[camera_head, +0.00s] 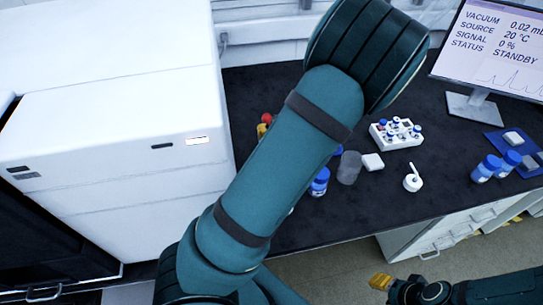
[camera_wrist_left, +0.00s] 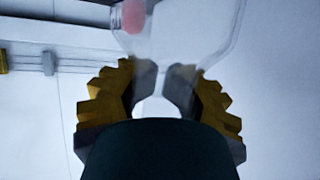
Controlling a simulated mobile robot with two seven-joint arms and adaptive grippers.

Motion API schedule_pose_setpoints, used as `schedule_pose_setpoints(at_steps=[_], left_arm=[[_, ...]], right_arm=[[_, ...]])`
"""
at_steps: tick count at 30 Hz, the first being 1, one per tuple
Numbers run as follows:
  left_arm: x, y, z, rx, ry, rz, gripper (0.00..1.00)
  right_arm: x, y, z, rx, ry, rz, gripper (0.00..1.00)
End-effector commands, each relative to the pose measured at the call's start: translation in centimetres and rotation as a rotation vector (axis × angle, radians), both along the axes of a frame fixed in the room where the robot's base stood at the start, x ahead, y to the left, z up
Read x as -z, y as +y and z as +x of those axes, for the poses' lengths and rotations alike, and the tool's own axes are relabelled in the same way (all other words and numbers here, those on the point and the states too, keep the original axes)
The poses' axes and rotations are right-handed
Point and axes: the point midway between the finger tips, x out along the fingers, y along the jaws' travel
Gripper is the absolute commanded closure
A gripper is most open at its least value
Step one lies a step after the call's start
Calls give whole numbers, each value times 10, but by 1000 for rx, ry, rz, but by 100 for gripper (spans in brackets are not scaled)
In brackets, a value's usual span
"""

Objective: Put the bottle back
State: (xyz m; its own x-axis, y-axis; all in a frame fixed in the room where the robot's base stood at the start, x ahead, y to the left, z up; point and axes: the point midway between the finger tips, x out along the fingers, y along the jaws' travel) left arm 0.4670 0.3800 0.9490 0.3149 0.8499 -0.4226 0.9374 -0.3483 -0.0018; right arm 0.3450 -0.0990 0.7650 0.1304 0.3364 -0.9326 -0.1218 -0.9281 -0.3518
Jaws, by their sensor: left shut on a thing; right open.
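A clear, see-through bottle (camera_wrist_left: 185,30) shows at the top of the left wrist view, with a blurred reddish patch at its upper left. My left gripper (camera_wrist_left: 165,88) has yellow-backed fingers on both sides of the bottle's narrow part and is shut on it. In the head view my left arm reaches up across the middle, and its gripper and the bottle are out of sight. My right gripper (camera_head: 382,282) is at the lower right, in front of the bench, open with a yellow finger showing.
The dark bench (camera_head: 440,130) holds a white vial rack (camera_head: 397,135), a grey translucent cup (camera_head: 349,167), a blue-capped bottle (camera_head: 319,182), a white wash bottle (camera_head: 412,180) and blue-capped bottles (camera_head: 486,168) at right. A white cabinet (camera_head: 100,110) fills the left; a monitor (camera_head: 490,45) stands at back right.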

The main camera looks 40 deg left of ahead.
Motion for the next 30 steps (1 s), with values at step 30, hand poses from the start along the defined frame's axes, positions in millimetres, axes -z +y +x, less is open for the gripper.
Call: schedule_pose_setpoints(at_steps=[30], left_arm=[[69,0,0,0,-1,0,75]], right_arm=[[29,0,2,-1,-7,-1,53]])
